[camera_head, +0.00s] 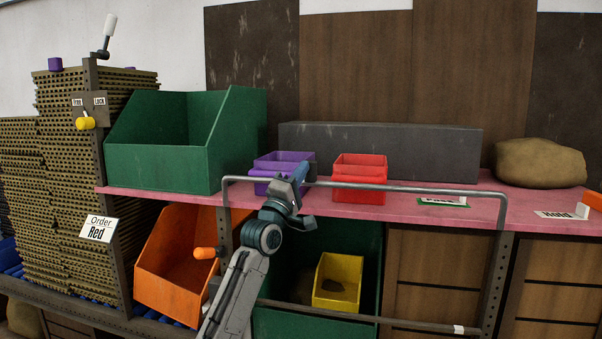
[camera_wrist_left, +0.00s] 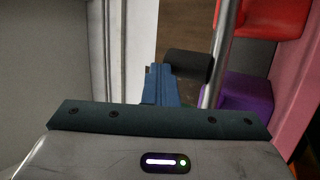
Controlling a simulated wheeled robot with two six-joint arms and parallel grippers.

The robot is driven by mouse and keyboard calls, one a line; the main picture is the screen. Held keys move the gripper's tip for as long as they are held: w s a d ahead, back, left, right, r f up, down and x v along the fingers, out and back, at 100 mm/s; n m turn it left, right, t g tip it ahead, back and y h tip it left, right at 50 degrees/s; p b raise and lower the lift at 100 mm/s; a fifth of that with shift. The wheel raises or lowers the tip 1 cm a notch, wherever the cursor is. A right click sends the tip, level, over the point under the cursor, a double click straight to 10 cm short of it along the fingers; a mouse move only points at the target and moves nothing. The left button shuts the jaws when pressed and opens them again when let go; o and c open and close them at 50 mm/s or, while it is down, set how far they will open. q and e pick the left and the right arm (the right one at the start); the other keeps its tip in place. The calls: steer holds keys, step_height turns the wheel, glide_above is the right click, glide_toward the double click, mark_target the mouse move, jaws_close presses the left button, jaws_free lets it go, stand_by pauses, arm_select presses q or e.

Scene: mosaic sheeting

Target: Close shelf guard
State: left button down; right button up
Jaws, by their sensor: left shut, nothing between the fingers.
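The shelf guard (camera_head: 420,189) is a grey tube frame in front of the pink shelf, its top rail running across the shelf's front in the head view. In the left wrist view its rail (camera_wrist_left: 226,45) passes just right of my fingers. My left gripper (camera_head: 301,174) is shut and empty at the top rail, left of the guard's middle; I cannot tell whether it touches the rail. Its blue fingers (camera_wrist_left: 155,84) show in the wrist view beside a dark cylindrical piece (camera_wrist_left: 188,65). My right gripper is not in view.
Purple (camera_head: 283,161) and red (camera_head: 359,167) bins stand behind the rail, with a green bin (camera_head: 160,160) to the left. An orange-tipped handle (camera_head: 205,253) is near the guard's left side. A yellow FREE/LOCK lever (camera_head: 86,123) is on the left post. A sack (camera_head: 540,163) lies right.

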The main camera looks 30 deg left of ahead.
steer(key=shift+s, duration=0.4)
